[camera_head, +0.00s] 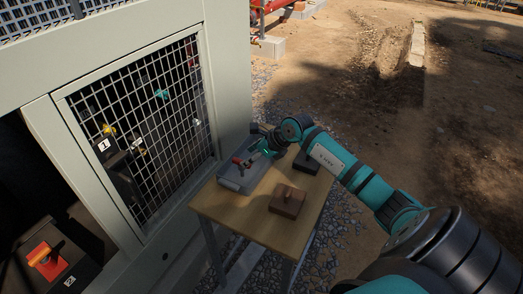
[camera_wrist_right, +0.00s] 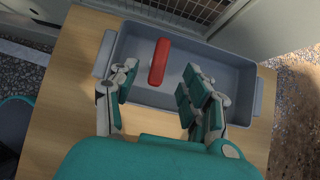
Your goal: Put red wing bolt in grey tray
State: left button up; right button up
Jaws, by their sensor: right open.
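The grey tray (camera_head: 234,184) stands on the wooden table beside the cabinet. It also shows in the right wrist view (camera_wrist_right: 235,75). The red wing bolt (camera_wrist_right: 160,62) appears inside the tray, left of its middle in the wrist view. In the head view it is a small red piece (camera_head: 237,160) at the tray's far left part. My right gripper (camera_wrist_right: 160,82) is open over the tray, its fingers spread either side of the red piece and apart from it. In the head view the right gripper (camera_head: 256,153) reaches in from the right. My left gripper does not show.
A brown wooden block with a knob (camera_head: 288,202) and a black block (camera_head: 306,163) stand on the table (camera_head: 245,222). A mesh-door cabinet (camera_head: 228,75) borders the table on the left. An orange-red switch (camera_head: 45,257) is at lower left.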

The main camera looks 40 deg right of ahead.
jog(key=v, duration=0.7)
jog(key=shift+s+r+b, duration=0.2)
jog(key=shift+r+b, duration=0.1)
jog(key=shift+b, duration=0.15)
